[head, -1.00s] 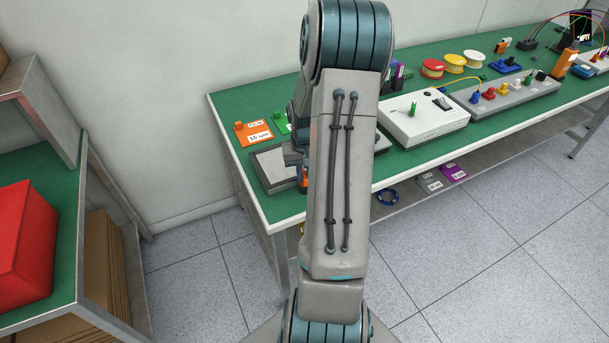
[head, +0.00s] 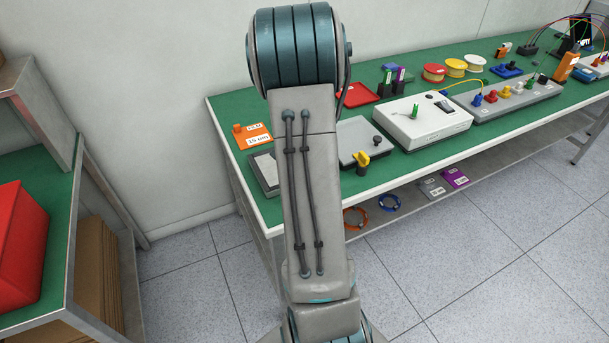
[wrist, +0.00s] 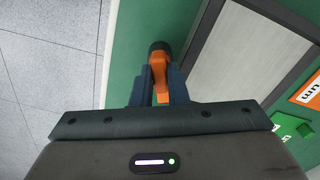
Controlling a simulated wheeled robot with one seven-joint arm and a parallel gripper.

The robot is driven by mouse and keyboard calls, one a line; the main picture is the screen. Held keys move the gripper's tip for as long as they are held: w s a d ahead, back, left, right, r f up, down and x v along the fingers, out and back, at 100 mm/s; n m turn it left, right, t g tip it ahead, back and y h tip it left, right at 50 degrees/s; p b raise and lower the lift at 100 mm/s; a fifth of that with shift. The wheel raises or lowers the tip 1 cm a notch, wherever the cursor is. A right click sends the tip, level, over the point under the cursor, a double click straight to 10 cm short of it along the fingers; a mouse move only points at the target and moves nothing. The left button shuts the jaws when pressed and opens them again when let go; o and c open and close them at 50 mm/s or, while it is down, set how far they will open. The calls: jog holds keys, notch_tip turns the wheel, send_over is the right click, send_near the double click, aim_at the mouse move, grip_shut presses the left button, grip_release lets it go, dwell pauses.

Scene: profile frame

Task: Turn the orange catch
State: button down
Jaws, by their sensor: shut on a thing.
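The orange catch (wrist: 158,68) is between the two dark fingers of my gripper (wrist: 159,84) in the wrist view, with a dark round end at its top. My gripper is shut on it. The catch lies beside the long edge of a dark-edged frame with a pale grey panel (wrist: 240,58). In the head view, part of that frame (head: 265,170) shows at the left end of the bench, left of my arm. My gripper and the catch are hidden behind my arm there.
On the green bench (head: 230,110), an orange label block (head: 256,138) stands behind the frame. A shelf with a red box (head: 18,245) is at left.

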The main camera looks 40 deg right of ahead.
jog(key=shift+m, duration=1.3)
jog(key=c, duration=1.4)
grip_release()
jog(key=shift+c, duration=0.2)
jog(key=shift+r, duration=0.1)
notch_tip(320, 180, up, 14)
jog(key=shift+f, duration=0.2)
